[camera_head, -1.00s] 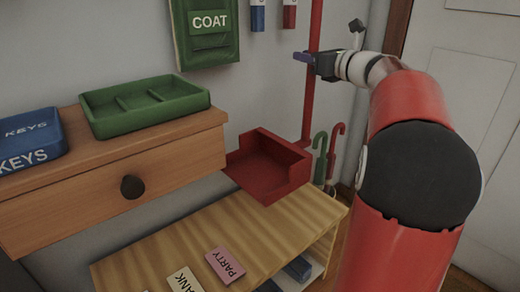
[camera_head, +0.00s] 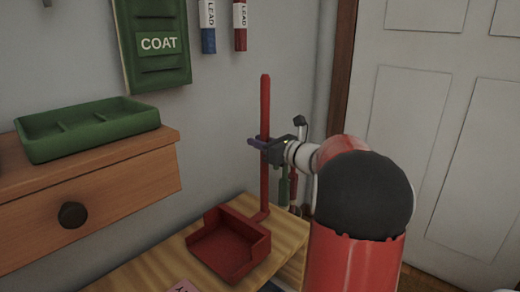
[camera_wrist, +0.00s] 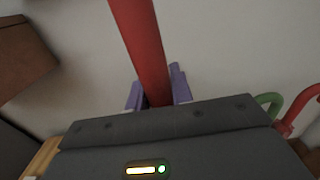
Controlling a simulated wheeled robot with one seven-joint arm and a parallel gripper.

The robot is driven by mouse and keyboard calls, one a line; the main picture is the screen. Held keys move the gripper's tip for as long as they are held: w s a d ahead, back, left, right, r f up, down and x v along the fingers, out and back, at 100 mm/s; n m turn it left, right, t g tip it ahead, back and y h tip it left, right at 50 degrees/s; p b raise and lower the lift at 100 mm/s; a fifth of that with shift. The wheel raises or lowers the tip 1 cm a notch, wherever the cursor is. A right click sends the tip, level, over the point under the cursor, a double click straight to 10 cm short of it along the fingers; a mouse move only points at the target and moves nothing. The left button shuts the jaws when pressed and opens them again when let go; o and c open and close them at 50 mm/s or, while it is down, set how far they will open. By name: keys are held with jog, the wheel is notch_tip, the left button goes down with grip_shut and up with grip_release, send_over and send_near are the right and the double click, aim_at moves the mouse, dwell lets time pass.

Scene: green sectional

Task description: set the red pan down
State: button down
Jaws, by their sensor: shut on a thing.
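The red pan (camera_head: 222,252) is a shallow open tray with a tall upright red handle (camera_head: 265,95) at its back corner. In the head view its tray is level over the far end of the wooden bench top (camera_head: 160,268). It looks very low or resting there; I cannot tell whether it touches. My gripper (camera_head: 262,143) is shut on the handle, partway up. In the wrist view the handle (camera_wrist: 140,45) runs between my purple fingers (camera_wrist: 157,90). The tray is hidden there.
A drawer unit (camera_head: 120,190) with a dark knob stands at left, bearing a green tray (camera_head: 90,130). A green COAT pouch (camera_head: 158,60) and two LEAD tags hang on the wall. Hooked umbrella handles show in the wrist view (camera_wrist: 300,108). A door (camera_head: 445,130) is at right.

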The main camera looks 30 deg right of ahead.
jog(key=shift+f, duration=0.6)
jog(key=c, duration=1.2)
grip_release()
jog(key=shift+f, duration=0.15)
jog(key=shift+c, duration=0.2)
